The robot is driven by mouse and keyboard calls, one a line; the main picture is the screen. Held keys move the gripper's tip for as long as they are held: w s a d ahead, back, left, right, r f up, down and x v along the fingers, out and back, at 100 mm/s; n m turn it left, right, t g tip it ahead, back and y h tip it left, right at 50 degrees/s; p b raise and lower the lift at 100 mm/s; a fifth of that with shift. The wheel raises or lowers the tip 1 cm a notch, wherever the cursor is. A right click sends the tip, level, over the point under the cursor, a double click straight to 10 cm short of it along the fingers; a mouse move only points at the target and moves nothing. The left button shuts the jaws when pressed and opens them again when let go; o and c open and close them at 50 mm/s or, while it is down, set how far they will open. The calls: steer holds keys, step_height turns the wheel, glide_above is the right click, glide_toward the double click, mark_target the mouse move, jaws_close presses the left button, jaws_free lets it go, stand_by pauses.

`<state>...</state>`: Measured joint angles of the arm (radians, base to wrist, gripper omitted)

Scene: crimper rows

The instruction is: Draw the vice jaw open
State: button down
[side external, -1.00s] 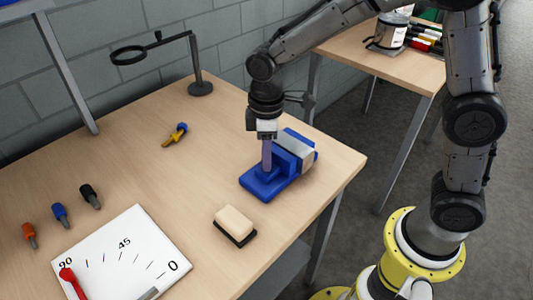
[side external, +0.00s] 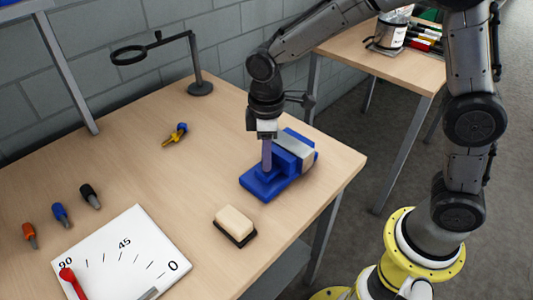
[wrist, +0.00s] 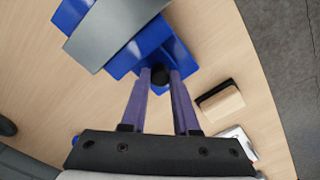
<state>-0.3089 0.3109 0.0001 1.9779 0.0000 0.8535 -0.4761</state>
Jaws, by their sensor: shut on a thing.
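The blue vice (side external: 264,187) sits near the right edge of the wooden table, with a grey block-like top part (side external: 296,149). In the wrist view the vice (wrist: 183,58) is at the top, its grey part (wrist: 118,32) slanting across it. My gripper (side external: 267,168) points straight down over the near left part of the vice. In the wrist view my gripper (wrist: 160,75) has its two purple fingers either side of a small dark round knob (wrist: 160,76) on the vice, shut on it. The knob is hidden by the fingers in the side view.
A cream and black block (side external: 235,225) lies in front of the vice. A white angle dial (side external: 125,255) with a red pointer is at the front left. Several screwdrivers (side external: 61,214) and a magnifier stand (side external: 200,88) are farther off. The table between is clear.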

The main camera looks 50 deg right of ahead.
stand_by(0.5)
steer(key=shift+a+r, duration=0.1)
steer(key=shift+a, duration=1.5)
steer(key=c, duration=0.9)
jaws_free()
steer(key=shift+d, duration=0.1)
steer(key=shift+r, duration=0.4)
step_height(320, 180, up, 13)
